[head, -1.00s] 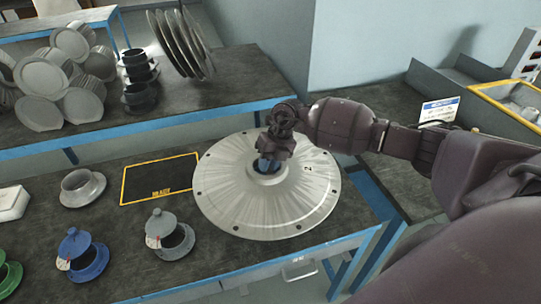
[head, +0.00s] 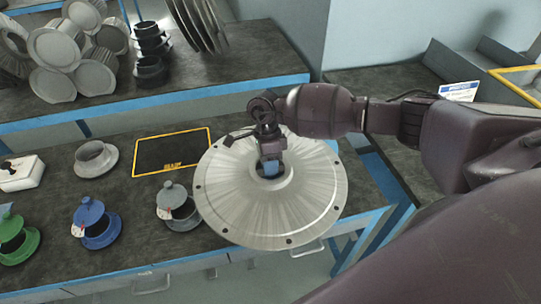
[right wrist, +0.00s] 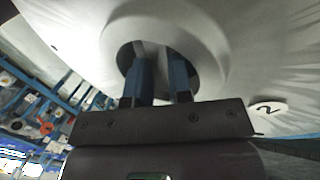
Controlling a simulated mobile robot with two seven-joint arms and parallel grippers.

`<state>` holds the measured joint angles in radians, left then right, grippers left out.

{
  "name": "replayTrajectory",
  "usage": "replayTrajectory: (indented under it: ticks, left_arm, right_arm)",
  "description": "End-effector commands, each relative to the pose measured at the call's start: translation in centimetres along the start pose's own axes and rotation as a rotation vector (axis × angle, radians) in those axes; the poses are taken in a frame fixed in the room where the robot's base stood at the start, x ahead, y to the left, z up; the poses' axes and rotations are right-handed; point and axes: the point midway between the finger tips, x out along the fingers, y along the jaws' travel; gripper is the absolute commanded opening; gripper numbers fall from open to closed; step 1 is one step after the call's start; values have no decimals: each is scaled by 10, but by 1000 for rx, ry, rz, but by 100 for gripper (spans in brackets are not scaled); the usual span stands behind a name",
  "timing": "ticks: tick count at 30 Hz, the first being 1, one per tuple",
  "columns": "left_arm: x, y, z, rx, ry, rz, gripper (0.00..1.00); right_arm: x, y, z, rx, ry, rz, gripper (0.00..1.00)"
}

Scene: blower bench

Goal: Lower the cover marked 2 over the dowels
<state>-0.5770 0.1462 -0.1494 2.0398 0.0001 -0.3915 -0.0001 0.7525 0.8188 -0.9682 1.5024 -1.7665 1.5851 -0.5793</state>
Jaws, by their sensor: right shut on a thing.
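The cover marked 2 is a large round grey metal disc (head: 235,205) with small holes around its rim and a raised central collar. My right gripper (head: 271,168) is shut on it at the centre, its blue fingers reaching into the central opening. In the right wrist view the fingers (right wrist: 160,80) enter the opening on the cover's face (right wrist: 235,75), beside a tag with the number 2 (right wrist: 268,108). The cover hangs tilted above the right end of the bench. I see no dowels; what lies beneath the cover is hidden. My left gripper is not in view.
Left of the cover are a yellow-edged black mat (head: 172,153) and flanged parts in grey (head: 178,206), blue (head: 95,222) and green (head: 18,238). A white box (head: 20,173) is at far left. A back bench holds stacked parts (head: 75,58) and hanging discs (head: 196,22).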

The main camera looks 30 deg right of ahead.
Motion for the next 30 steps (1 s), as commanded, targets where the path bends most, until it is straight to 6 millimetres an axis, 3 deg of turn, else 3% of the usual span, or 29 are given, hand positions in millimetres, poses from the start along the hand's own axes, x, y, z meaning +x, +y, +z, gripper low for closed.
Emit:
replayTrajectory:
  ticks: [18, 30]
  left_arm:
    - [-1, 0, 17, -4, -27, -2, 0]
    - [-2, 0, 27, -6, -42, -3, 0]
  right_arm:
    - [23, 39, 15, -950, 344, -6, 0]
    - [36, 60, 17, -1466, 532, -6, 0]
